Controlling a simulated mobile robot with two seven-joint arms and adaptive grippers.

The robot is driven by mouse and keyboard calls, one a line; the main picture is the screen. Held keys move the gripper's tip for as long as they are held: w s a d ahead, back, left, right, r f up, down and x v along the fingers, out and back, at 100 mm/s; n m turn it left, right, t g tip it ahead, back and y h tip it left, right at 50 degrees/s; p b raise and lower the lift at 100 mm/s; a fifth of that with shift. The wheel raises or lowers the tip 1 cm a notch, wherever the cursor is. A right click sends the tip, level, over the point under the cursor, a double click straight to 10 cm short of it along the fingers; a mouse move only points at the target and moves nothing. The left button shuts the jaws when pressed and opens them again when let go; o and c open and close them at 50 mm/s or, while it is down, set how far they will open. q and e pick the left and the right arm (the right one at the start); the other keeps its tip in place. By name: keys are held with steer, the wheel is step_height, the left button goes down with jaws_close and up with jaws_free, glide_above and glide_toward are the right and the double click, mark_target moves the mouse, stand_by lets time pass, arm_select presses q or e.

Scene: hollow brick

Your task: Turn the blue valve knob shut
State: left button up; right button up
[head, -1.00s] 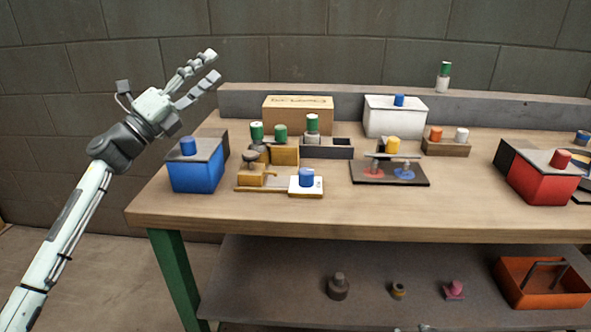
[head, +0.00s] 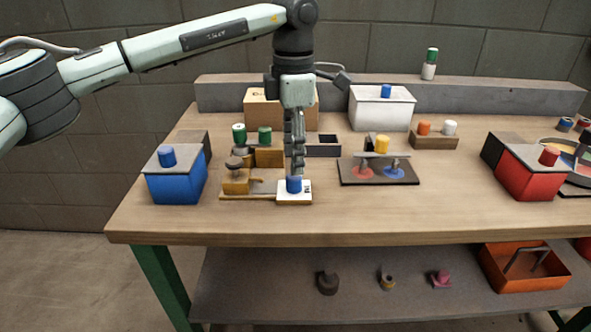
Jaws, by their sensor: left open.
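A short blue knob (head: 294,185) stands on a white plate (head: 284,199) with small dark marks, near the table's front edge. The plate sits at the right end of a wooden fixture (head: 236,186). My left gripper (head: 295,172) points straight down right above the blue knob, fingertips at about its top. It is open. Seen nearly edge-on, its fingers overlap, and I cannot tell whether they touch the knob. My right gripper is out of view.
A blue box (head: 178,186) stands left and a red box (head: 530,180) right. A dark panel (head: 378,178) with red and blue marks lies right of the knob. Green-capped pieces (head: 239,135) stand behind the fixture. The table front is clear.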

mark_target(294, 183)
arm_select(q)
step_height(294, 183, down, 5)
steer(key=shift+f, duration=0.1)
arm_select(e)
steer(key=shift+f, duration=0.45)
arm_select(q)
jaws_close()
